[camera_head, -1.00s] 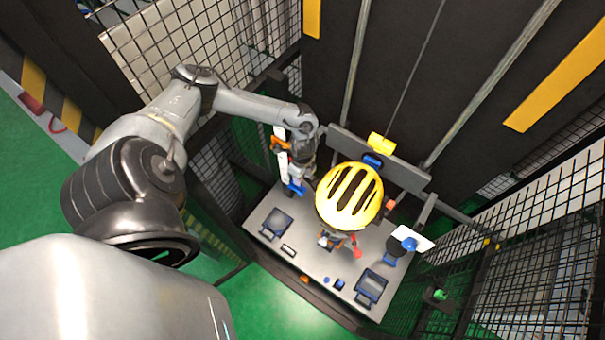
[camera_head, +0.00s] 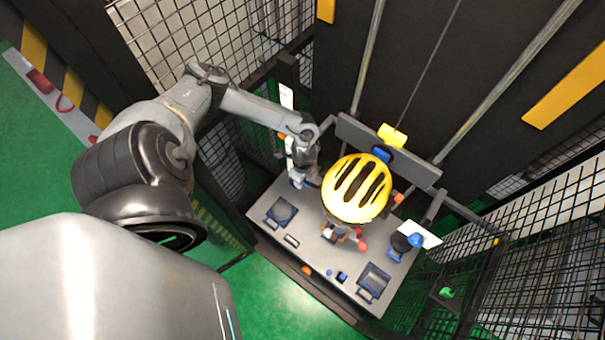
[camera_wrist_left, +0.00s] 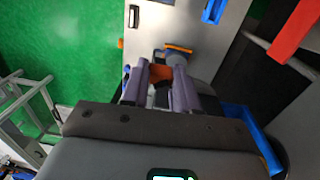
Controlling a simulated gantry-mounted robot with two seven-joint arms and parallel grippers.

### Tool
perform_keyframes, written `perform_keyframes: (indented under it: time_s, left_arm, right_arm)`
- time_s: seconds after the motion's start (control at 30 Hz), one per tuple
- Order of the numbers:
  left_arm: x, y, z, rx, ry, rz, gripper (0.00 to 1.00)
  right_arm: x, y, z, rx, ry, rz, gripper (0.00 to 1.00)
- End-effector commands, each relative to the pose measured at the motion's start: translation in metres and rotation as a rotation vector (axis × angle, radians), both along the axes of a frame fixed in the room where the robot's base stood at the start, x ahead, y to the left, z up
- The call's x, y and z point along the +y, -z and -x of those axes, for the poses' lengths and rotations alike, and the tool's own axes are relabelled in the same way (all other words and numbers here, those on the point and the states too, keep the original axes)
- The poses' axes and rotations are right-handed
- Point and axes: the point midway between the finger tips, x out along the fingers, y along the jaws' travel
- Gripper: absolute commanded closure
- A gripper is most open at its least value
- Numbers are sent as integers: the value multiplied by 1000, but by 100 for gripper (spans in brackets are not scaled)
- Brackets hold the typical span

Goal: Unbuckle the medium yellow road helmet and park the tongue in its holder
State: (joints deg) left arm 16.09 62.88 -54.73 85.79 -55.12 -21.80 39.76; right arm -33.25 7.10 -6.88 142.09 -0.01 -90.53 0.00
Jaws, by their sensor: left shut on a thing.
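The yellow road helmet (camera_head: 357,188) with dark vents sits upright over the grey table, in the middle of the head view. Its straps and buckle are mostly hidden under the shell. My left gripper (camera_head: 304,180) is close to the helmet's left side, low over the table. In the left wrist view my left gripper (camera_wrist_left: 160,88) has its two purple-grey fingers closed around a small orange piece (camera_wrist_left: 160,73). This may be the buckle tongue, but I cannot tell for certain. I cannot pick out the tongue's holder. My right gripper is not in view.
The grey table (camera_head: 300,262) bears dark blue pads, small blue parts and a red-tipped part (camera_head: 362,246) below the helmet. A yellow block (camera_head: 392,135) is behind it. Wire mesh (camera_head: 530,260) and tower rails stand close around. The table front is partly clear.

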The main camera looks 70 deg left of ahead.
Motion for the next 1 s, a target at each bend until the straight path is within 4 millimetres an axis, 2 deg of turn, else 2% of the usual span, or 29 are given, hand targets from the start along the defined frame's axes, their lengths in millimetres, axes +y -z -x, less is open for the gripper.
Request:
perform_keyframes:
  time_s: [0.6, 1.0]
  left_arm:
    - [-44, 0, 29, 2, 1, 3, 86]
    - [-60, 2, 40, 1, 0, 1, 86]
  right_arm:
    - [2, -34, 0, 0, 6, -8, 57]
    - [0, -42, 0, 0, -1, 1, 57]
